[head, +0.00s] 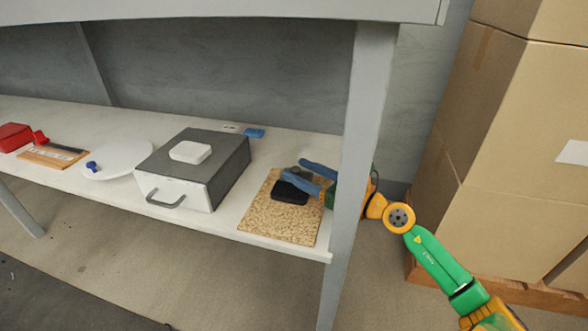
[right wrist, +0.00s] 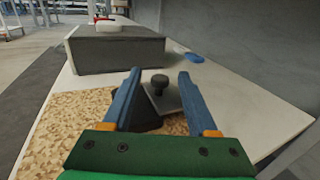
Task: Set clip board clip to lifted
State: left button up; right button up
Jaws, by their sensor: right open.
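The clip board (head: 262,218) is a tan speckled board lying on the shelf at its right front; it also shows in the right wrist view (right wrist: 62,132). On it sits its clip, with a black body (head: 289,193) and a grey plate bearing a black knob (right wrist: 159,82). The plate looks tilted in the right wrist view, but its exact angle is hard to tell. My right gripper (head: 296,170) is open, its blue fingers on either side of the knob and plate in the right wrist view (right wrist: 159,76). Contact is not clear. My left gripper is out of view.
A grey box (head: 228,160) with a front handle and a white block (head: 190,152) on top stands left of the board. A blue item (head: 255,133) lies behind. A shelf post (head: 362,120) stands close by my right arm; stacked cartons (head: 500,150) are farther right.

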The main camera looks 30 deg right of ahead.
jog(key=shift+x, duration=0.95)
grip_shut()
jog(key=shift+r, duration=0.1)
